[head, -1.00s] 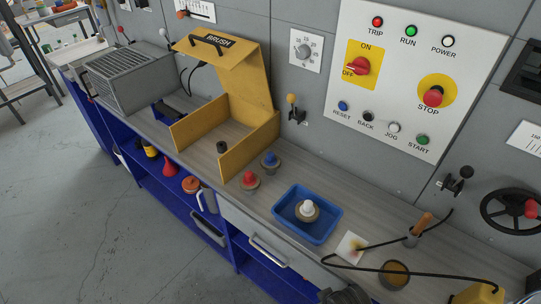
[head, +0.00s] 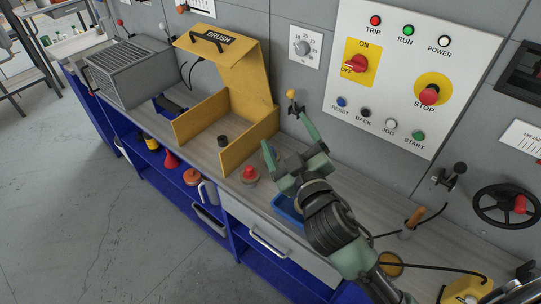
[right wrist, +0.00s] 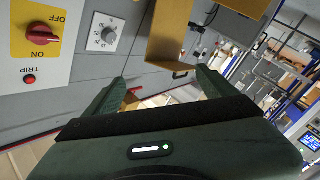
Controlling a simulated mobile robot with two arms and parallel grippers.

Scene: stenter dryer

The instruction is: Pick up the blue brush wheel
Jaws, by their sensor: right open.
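The blue brush wheel is hidden, or nearly so, behind my right gripper in the head view; earlier it stood on the bench just right of the yellow brush box. The red brush wheel (head: 250,175) stands in front of that box. My right gripper (head: 285,131) is open and empty, its fingers above the bench, one of them over the blue wheel's place. In the right wrist view both fingers (right wrist: 158,90) are spread with nothing held between them. My left gripper is not in view.
The blue tray (head: 287,211) is mostly covered by my right arm. The control panel (head: 395,95) is on the wall behind. A wooden-handled tool (head: 414,218) stands at right.

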